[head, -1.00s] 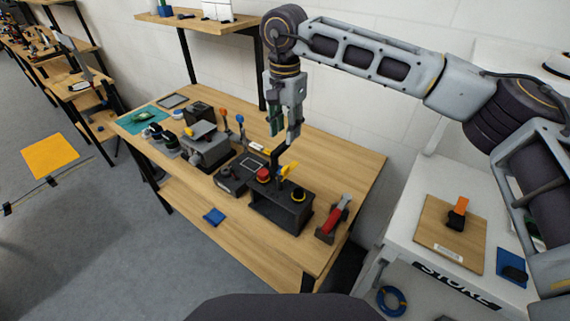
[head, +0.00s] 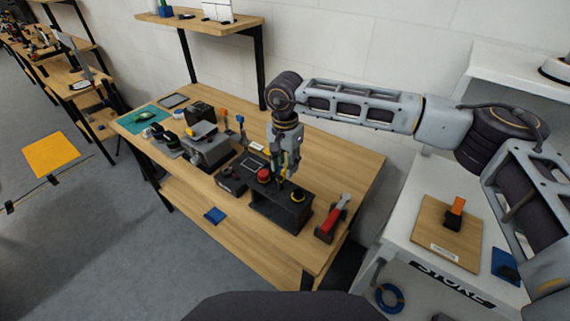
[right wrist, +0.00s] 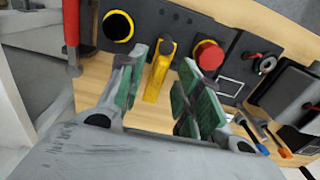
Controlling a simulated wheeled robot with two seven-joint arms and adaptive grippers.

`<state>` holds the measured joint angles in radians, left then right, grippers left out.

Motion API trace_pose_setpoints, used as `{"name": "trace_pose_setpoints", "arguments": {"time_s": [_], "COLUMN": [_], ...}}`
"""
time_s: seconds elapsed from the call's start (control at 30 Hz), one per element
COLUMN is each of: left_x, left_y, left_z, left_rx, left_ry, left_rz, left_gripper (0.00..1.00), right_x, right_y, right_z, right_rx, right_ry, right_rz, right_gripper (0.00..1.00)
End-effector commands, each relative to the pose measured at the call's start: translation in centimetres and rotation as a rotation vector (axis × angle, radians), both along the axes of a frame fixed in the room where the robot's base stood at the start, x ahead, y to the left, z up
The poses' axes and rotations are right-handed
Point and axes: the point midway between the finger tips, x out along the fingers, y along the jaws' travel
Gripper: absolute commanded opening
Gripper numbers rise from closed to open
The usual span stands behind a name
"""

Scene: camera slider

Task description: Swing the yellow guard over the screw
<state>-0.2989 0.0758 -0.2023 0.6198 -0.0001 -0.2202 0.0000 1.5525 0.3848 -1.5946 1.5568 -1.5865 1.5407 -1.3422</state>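The yellow guard (right wrist: 158,72) is a narrow upright yellow piece on the dark control box (right wrist: 180,25), clearest in the right wrist view. It sits between a red button (right wrist: 208,55) and a black knob with a yellow ring (right wrist: 118,27). My right gripper (right wrist: 164,60) is open, with a green-padded finger on each side of the guard and gaps between. In the head view my right gripper (head: 284,176) is low over the box (head: 278,211) and partly hides the guard. I cannot make out the screw. My left gripper is out of view.
Grey machine blocks (head: 207,149) and small levers (head: 240,122) stand to the left.

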Motion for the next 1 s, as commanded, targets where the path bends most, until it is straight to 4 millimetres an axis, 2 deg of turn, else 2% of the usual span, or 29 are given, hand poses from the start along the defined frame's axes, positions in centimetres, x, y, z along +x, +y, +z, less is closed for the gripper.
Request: {"name": "trace_pose_setpoints", "arguments": {"time_s": [0.43,0.47,0.7,1.0], "left_x": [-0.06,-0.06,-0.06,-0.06], "left_y": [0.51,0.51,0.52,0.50], "left_z": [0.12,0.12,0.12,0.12], "left_rx": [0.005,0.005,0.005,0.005], "left_ry": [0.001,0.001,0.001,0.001], "left_rz": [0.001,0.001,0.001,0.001], "left_gripper": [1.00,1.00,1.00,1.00], "right_x": [0.02,0.02,0.02,0.01], "right_y": [0.01,0.01,0.01,0.02], "right_z": [-0.79,-0.79,-0.78,-0.77], "right_rx": [0.000,0.000,0.000,0.000], "right_ry": [-0.001,-0.001,-0.001,-0.001], "right_rz": [0.000,0.000,0.000,0.000], "right_gripper": [0.34,0.33,0.02,0.00]}}
